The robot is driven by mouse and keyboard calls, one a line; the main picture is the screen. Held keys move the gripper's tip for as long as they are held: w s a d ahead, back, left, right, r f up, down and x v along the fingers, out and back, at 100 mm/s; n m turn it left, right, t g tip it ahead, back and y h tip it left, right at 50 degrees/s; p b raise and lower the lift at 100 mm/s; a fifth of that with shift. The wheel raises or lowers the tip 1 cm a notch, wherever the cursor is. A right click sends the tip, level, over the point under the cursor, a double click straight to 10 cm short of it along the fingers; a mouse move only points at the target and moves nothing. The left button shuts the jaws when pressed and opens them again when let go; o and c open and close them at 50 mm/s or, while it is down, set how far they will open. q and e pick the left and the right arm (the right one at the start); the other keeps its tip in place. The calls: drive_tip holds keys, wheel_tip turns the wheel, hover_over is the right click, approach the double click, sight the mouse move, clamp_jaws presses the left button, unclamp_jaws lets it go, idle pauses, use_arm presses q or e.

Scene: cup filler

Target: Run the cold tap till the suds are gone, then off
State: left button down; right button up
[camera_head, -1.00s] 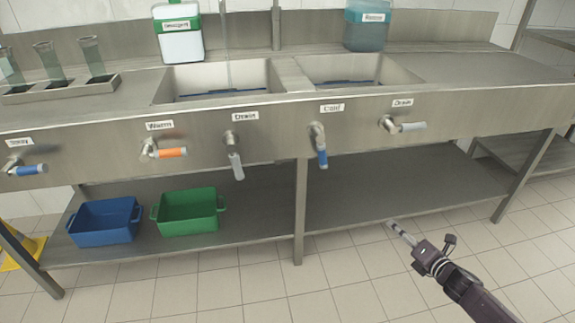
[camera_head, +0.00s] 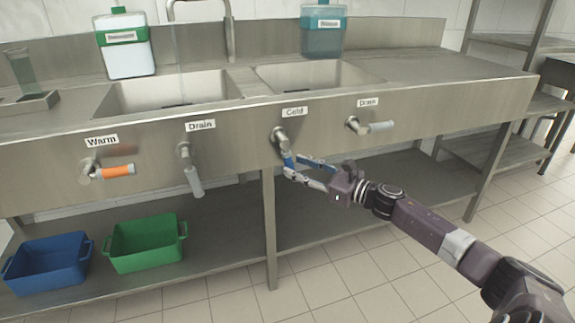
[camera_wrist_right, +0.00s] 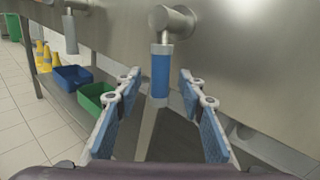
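The cold tap (camera_head: 281,138), under the label "Cold", has a blue handle hanging straight down from the sink front. In the right wrist view the blue handle (camera_wrist_right: 160,75) stands between my two blue-padded fingers. My right gripper (camera_head: 293,165) is open around the handle's lower part, with a gap on each side (camera_wrist_right: 159,84). The left basin (camera_head: 170,92) and the right basin (camera_head: 315,73) show only partly. A faint thin vertical line under the spout (camera_head: 231,35) may be water. I cannot make out suds. My left gripper is not in view.
An orange warm handle (camera_head: 118,171), a grey drain lever (camera_head: 194,180) and another drain lever (camera_head: 381,127) stick out nearby. A blue bin (camera_head: 48,262) and a green bin (camera_head: 146,243) stand on the lower shelf. A table leg (camera_head: 269,230) is below the cold tap.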

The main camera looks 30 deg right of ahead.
sight(289, 163)
drive_tip(key=shift+x, duration=1.9)
clamp_jaws()
